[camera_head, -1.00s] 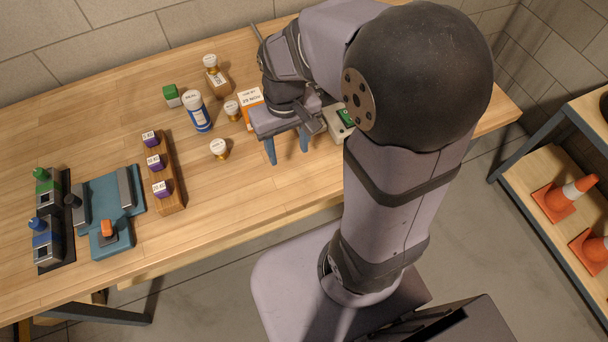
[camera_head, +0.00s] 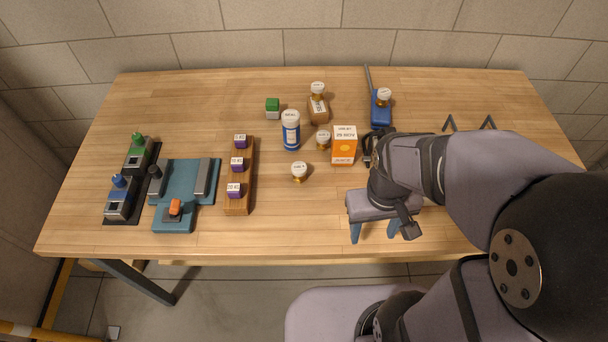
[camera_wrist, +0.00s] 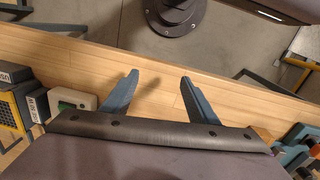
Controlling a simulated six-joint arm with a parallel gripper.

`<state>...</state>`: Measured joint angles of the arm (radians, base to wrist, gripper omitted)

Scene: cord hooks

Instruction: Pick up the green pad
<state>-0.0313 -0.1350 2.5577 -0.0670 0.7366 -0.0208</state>
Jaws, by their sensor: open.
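A small block with a green top and pale lower part (camera_head: 272,105) stands at the back of the table, left of centre. A pale box with a green patch on top (camera_wrist: 71,104) lies left of the fingers in the wrist view; my arm seems to hide it in the head view. I cannot tell which one is the green pad. My gripper (camera_head: 374,231) is open and empty, its blue fingers near the table's front edge. The fingers also show apart in the wrist view (camera_wrist: 158,78), touching neither green thing.
An orange box (camera_head: 344,146), a blue-labelled bottle (camera_head: 290,132) and several small white-capped jars stand mid-table. A wooden rack (camera_head: 239,180) with purple-labelled blocks, a teal fixture (camera_head: 183,186) and a dark stamp stand (camera_head: 130,185) are left. The front middle is clear.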

